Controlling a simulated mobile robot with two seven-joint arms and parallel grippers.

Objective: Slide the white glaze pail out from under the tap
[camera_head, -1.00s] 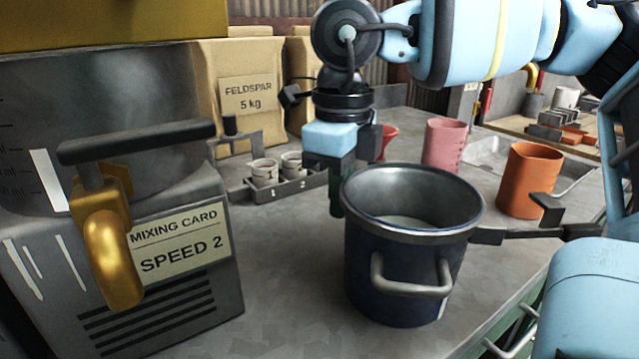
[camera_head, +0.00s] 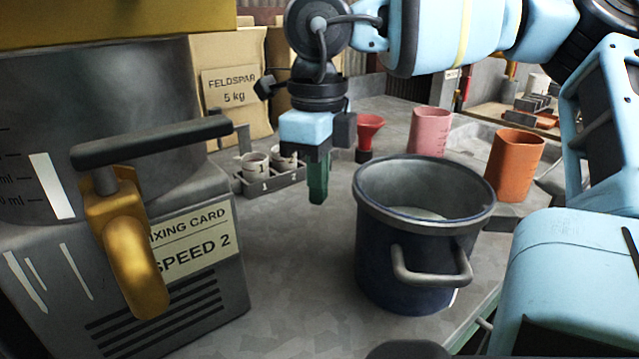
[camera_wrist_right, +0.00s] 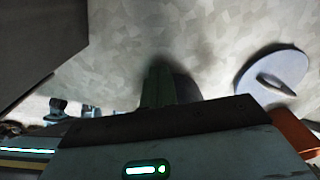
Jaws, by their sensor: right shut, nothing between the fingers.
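The glaze pail (camera_head: 410,265) is dark navy with a grey rim, a pale grey front handle and whitish contents. It stands upright on the table, to the right of the brass tap (camera_head: 125,235) and not beneath it. The tap has a dark lever and projects from the machine at left. My right gripper (camera_head: 318,185) points down, shut and empty, its green fingers left of the pail with a visible gap to it. The green fingers also show in the right wrist view (camera_wrist_right: 160,85). My left gripper is not seen.
The machine (camera_head: 200,290) bears a mixing card. Behind stand a small tray (camera_head: 270,183) with white cups, a red funnel (camera_head: 368,130), a pink jug (camera_head: 430,130), an orange jug (camera_head: 515,163) and a feldspar bag (camera_head: 232,80). Table between machine and pail is clear.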

